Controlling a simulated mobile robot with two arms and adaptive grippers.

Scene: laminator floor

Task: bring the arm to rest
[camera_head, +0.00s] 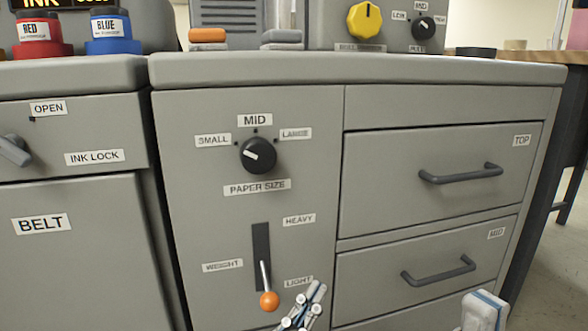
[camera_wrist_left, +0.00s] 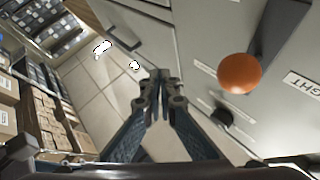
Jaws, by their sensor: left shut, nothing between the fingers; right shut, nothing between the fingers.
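My left gripper (camera_head: 312,292) shows at the bottom of the head view, just right of the weight lever's orange knob (camera_head: 269,301). In the left wrist view my left gripper (camera_wrist_left: 160,78) has its fingertips together with nothing between them. The orange knob (camera_wrist_left: 239,73) is to the right of the fingertips there, apart from them. The lever sits low in its slot, near the LIGHT label. A white part of my own arm with a blue band (camera_head: 484,311) shows at the bottom right of the head view. My right gripper's fingers are not visible.
The grey cabinet front stands close, with a paper size dial (camera_head: 258,155) pointing towards SMALL and MID. The TOP drawer handle (camera_head: 461,174) and MID drawer handle (camera_head: 438,269) stick out. Red (camera_head: 40,33) and blue (camera_head: 111,30) ink jars stand above. Free floor (camera_head: 560,260) shows at right.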

